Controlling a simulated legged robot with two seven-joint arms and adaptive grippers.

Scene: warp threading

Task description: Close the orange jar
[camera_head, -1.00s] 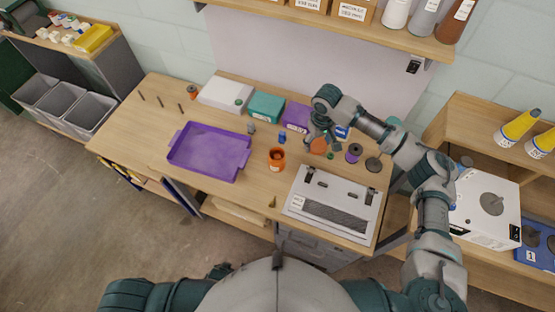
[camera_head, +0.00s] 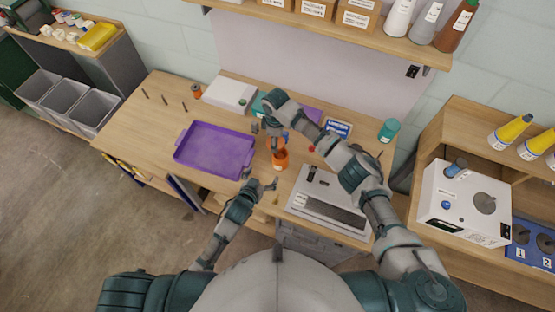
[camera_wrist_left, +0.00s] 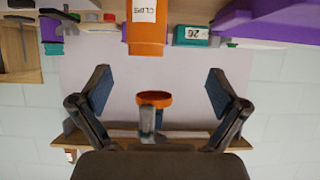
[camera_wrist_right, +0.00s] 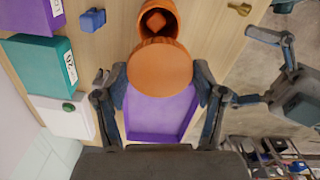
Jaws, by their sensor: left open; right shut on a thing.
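The orange jar (camera_head: 280,162) stands upright on the workbench. Its open mouth, with an orange thing inside, shows in the right wrist view (camera_wrist_right: 158,18). My right gripper (camera_head: 276,146) is just above the jar. It is shut on the round orange lid (camera_wrist_right: 160,66), which is held beside the jar mouth in that view, its fingers on both sides of it. My left gripper (camera_head: 262,182) is open and empty, on the near left side of the jar. In the left wrist view the labelled jar (camera_wrist_left: 147,38) and the lid (camera_wrist_left: 155,98) appear upside down, apart from each other.
A purple tray (camera_head: 215,151) lies left of the jar. A grey-white case (camera_head: 328,199) lies to its right. White (camera_head: 230,93), teal and purple boxes line the back. A small blue thing (camera_wrist_right: 92,19) is near the jar. The bench's left end is mostly clear.

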